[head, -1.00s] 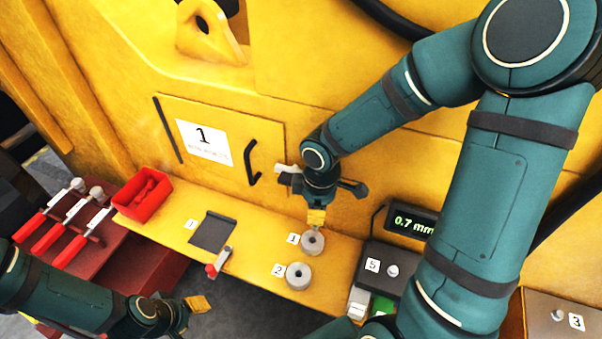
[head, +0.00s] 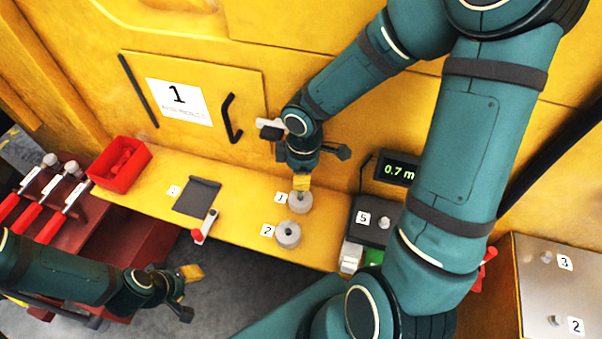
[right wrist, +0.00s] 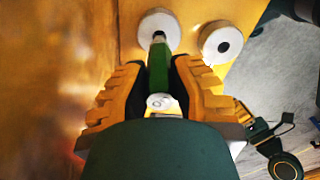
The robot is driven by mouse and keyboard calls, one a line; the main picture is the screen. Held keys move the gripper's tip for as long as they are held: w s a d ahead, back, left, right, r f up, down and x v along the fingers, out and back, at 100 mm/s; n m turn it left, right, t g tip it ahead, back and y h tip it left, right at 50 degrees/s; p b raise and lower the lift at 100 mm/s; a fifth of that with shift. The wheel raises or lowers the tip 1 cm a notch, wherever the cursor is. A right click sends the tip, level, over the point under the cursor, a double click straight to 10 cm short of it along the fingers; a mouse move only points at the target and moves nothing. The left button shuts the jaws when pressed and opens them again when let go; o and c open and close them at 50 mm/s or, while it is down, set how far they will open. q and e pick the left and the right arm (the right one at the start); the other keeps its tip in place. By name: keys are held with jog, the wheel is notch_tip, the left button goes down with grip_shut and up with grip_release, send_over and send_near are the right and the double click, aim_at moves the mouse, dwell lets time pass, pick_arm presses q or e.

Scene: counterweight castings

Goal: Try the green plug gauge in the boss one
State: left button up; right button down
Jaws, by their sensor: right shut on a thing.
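The green plug gauge (right wrist: 158,68) is between the fingers of my right gripper (right wrist: 160,88), which is shut on it. Its dark tip points at the hole of boss one (right wrist: 146,24), a pale round ring; I cannot tell whether the tip is in the hole or just above it. In the head view my right gripper (head: 302,182) is directly over boss one (head: 300,202), beside label 1, and hides the gauge. Boss two (head: 288,235) is just in front, with its hole uncovered. My left gripper (head: 190,281) is low at left, away from the bosses; its finger gap is unclear.
A red tray (head: 120,166), a dark pad (head: 197,196) and a red-ended tool (head: 204,227) are on the yellow ledge (head: 240,215), left of the bosses. A dark box labelled 5 (head: 370,228) and a display (head: 397,168) stand right. Red-handled tools (head: 42,205) are far left.

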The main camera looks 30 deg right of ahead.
jog(key=shift+f+b, duration=0.4)
dwell(0.8)
jog(key=shift+f+b, duration=1.4)
jog(key=shift+f, duration=0.15)
dwell(1.8)
dwell(0.6)
jog(key=c, duration=0.9)
grip_release()
jog(key=shift+r, duration=0.15)
